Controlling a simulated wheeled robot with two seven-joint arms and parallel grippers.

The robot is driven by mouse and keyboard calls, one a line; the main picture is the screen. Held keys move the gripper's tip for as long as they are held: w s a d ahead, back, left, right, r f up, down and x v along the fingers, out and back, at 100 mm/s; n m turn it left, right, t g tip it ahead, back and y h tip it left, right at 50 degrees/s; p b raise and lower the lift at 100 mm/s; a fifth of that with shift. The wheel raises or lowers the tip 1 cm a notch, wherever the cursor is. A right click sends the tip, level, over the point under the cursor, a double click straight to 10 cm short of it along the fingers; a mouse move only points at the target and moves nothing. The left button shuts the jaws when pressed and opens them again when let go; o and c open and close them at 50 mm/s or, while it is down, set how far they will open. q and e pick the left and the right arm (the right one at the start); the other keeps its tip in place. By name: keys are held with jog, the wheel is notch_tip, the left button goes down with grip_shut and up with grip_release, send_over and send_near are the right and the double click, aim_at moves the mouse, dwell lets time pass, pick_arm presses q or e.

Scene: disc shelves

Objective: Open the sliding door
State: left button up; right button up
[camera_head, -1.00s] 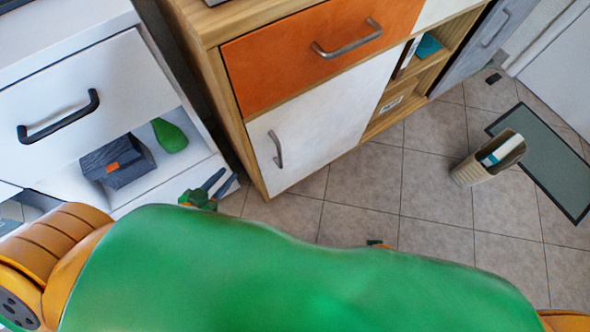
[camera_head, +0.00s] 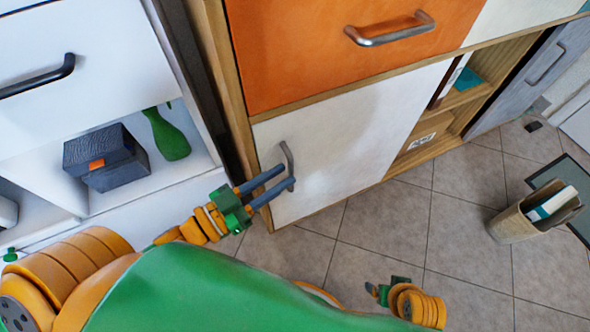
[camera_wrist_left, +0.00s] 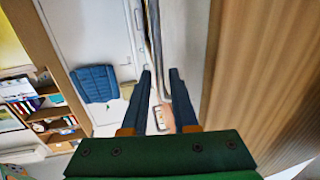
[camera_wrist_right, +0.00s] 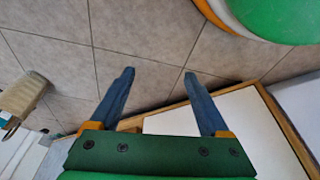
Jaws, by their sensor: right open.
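The white door (camera_head: 345,135) with a vertical metal handle (camera_head: 289,160) closes the lower left of the wooden cabinet. My left gripper (camera_head: 288,175) is at this handle, with its two fingers apart and their tips at the bar's lower part. In the left wrist view the fingers (camera_wrist_left: 160,76) stand open, and the bar (camera_wrist_left: 156,40) appears to run between their tips; contact cannot be told. My right gripper (camera_head: 372,288) is low over the floor, partly hidden in the head view. In the right wrist view its fingers (camera_wrist_right: 158,76) are open and empty.
An orange drawer (camera_head: 330,45) is above the door, and open shelves (camera_head: 445,115) are to its right. A white cabinet (camera_head: 90,45) with a dark box (camera_head: 105,160) and green bottle (camera_head: 166,135) stands at left. A bin (camera_head: 530,215) stands on the tiled floor (camera_head: 440,215) at right.

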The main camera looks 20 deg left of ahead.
aim_at(291, 189)
pick_arm(q)
jog(key=x, duration=0.3)
jog(key=shift+w+d, duration=0.1)
jog(key=shift+w, duration=0.05)
grip_shut()
pick_arm(e)
jog(key=shift+w+r, duration=0.1)
jog(key=shift+r, duration=0.8)
pick_arm(q)
jog(key=shift+f, duration=0.1)
